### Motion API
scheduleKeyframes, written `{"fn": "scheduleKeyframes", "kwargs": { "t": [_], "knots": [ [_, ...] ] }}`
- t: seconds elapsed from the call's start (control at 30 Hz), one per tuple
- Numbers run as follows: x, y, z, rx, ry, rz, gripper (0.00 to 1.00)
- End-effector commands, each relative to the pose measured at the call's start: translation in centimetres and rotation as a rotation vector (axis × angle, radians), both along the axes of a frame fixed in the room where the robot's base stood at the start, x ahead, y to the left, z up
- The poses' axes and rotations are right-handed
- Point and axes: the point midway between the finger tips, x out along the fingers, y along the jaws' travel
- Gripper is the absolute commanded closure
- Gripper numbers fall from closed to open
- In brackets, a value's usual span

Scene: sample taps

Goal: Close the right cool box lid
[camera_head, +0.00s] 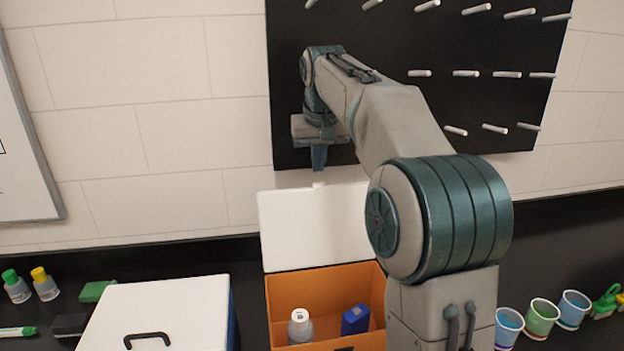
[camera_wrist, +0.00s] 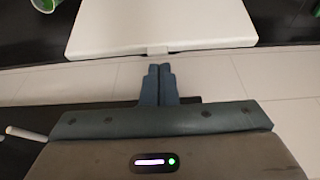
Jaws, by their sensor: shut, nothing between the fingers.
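The right cool box (camera_head: 285,290) has an orange inside and stands open. Its white lid (camera_head: 312,228) is raised about upright at the back, against the wall side. A white bottle and a blue box stand inside. My gripper (camera_head: 319,166) points down just above the lid's top edge, by its small tab. In the wrist view my gripper (camera_wrist: 159,70) has both fingers together and holds nothing. The lid (camera_wrist: 160,22) lies just beyond the fingertips there; I cannot tell whether they touch its tab (camera_wrist: 157,50). My arm hides the box's right side.
The left cool box (camera_head: 165,308) has its white lid down, with a black handle. Small bottles (camera_head: 30,286) stand at the far left. Several cups (camera_head: 541,318) stand at the right. A black pegboard (camera_head: 420,110) with white pegs is on the wall behind my arm.

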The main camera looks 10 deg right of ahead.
Motion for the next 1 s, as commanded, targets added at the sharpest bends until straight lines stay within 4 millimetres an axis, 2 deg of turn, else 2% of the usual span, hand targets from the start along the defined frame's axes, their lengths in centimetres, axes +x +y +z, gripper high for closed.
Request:
{"fn": "scheduleKeyframes", "kwargs": {
  "t": [0.03, 0.1, 0.23, 0.37, 0.8, 1.0],
  "knots": [
    [1.2, -0.1, 0.3, 0.004, 0.0, -0.004, 1.0],
    [2.2, -0.3, 0.5, 0.01, 0.0, -0.007, 1.0],
    [3.3, -0.4, 0.8, 0.014, -0.001, -0.012, 1.0],
    [3.8, -0.5, 0.1, 0.016, 0.001, -0.014, 1.0],
    [5.9, -0.5, -6.7, 0.015, 0.001, -0.013, 1.0],
    [6.4, -0.5, -8.4, 0.015, -0.001, -0.012, 1.0]
  ]
}}
